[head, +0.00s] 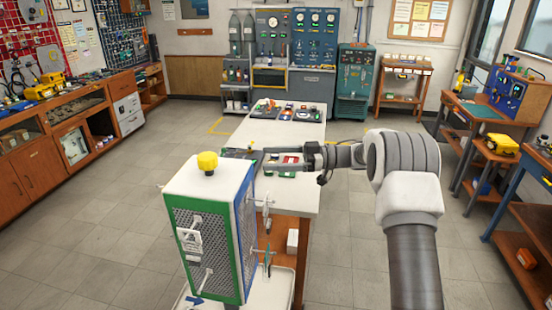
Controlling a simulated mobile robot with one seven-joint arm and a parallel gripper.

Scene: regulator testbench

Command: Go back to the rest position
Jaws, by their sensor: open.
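My gripper (262,160) reaches in from the right, low over the white table (240,135), at the end of my outstretched grey and white arm. It is open. The fingers are small and dark here, and I see nothing held between them. A white regulator box (214,190) with green and blue edges and mesh sides stands in front, below and left of my gripper. A yellow knob (207,162) sits on its top. Dark trays with small parts (284,168) lie on the table around my gripper, partly hidden by it.
More trays of parts (290,112) lie at the table's far end. Blue panels (315,40) and a teal cabinet (355,85) stand at the back. Wooden benches (65,140) line the left, and a work table (490,110) stands at right. The tiled floor on both sides is clear.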

